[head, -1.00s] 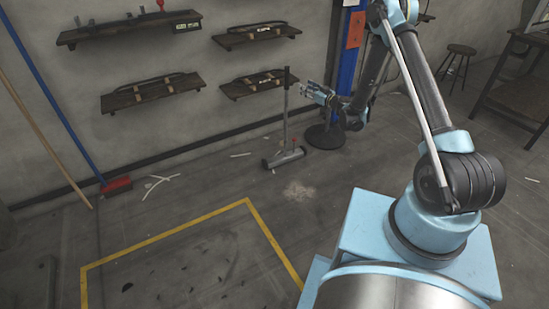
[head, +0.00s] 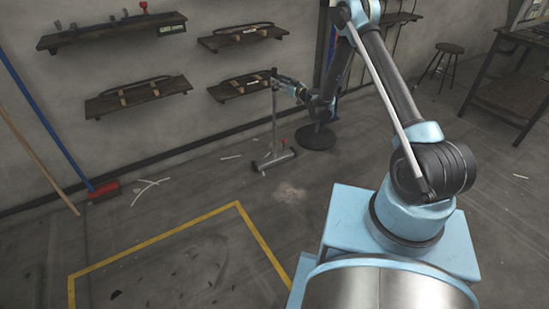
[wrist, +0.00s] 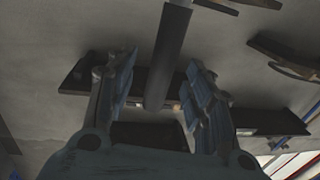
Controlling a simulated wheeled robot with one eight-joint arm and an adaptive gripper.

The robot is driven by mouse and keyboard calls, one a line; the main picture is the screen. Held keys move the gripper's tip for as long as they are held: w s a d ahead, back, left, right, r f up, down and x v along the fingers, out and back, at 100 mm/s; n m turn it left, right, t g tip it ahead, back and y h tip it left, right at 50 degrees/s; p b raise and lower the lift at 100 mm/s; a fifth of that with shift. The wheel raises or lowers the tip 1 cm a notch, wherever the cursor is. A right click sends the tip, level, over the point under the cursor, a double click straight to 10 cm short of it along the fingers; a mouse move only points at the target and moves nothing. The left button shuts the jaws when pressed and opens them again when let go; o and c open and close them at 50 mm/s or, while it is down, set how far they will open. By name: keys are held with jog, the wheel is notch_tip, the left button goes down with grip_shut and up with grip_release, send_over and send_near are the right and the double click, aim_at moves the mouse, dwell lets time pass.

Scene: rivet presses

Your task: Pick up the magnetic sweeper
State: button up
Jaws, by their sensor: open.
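The magnetic sweeper (head: 275,120) stands upright on the floor near the wall, a thin dark pole on a low wide base with a red part. My gripper (head: 283,84) is at the upper part of its pole in the head view, reaching in from the right. In the wrist view, my open gripper (wrist: 164,68) has its two fingers spread, one on either side of the dark pole (wrist: 168,55). The fingers do not appear to press on the pole. How deep the pole sits between them is hard to tell.
Wall shelves (head: 240,88) with tools hang close behind the sweeper. A round dark base (head: 315,136) stands on the floor to its right.

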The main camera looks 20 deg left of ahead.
jog(key=x, duration=0.4)
jog(key=shift+s+a, duration=0.1)
grip_shut()
